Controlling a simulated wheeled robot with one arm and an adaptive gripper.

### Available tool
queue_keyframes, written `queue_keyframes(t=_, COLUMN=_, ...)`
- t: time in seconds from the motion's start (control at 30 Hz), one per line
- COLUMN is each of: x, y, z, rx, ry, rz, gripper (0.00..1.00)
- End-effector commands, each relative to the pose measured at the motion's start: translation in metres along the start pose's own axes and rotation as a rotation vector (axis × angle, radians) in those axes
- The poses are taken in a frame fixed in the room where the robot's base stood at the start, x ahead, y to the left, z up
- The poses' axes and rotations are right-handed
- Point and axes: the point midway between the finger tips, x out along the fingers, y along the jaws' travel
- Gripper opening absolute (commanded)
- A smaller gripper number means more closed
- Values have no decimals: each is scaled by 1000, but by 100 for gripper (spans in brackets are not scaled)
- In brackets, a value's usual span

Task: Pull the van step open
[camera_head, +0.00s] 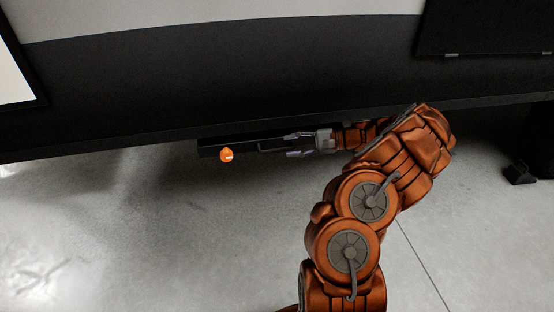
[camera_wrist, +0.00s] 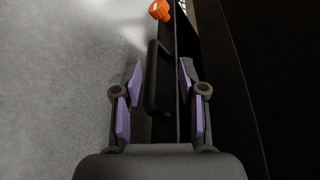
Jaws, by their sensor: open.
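The van step (camera_head: 215,144) is a black box tucked under the lower edge of the dark van body. Its front carries a black bar handle (camera_wrist: 151,80) and an orange knob-like part (camera_head: 226,155); the orange part also shows at the top of the wrist view (camera_wrist: 159,10). My gripper (camera_head: 293,145) is open beside the step's front, its purple-padded fingers reaching left. In the wrist view, my gripper (camera_wrist: 160,68) has its fingers on either side of the handle, with gaps to both. In the head view, my gripper partly hides the handle and the step's right part.
The van's dark lower panel (camera_head: 230,80) hangs just above the step and my arm. The grey concrete floor (camera_head: 150,235) in front of the step is clear. A dark support with a small block (camera_head: 519,175) stands at the right.

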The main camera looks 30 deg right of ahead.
Motion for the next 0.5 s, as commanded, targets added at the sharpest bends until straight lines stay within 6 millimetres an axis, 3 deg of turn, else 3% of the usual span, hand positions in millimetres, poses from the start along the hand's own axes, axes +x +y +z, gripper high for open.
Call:
queue_keyframes(t=0.1, x=-14, y=14, z=-18, rx=20, ry=32, rz=-31, gripper=41)
queue_keyframes(t=0.23, x=-16, y=18, z=-24, rx=28, ry=43, rz=-43, gripper=41)
queue_keyframes(t=0.5, x=17, y=17, z=-25, rx=27, ry=40, rz=-42, gripper=41)
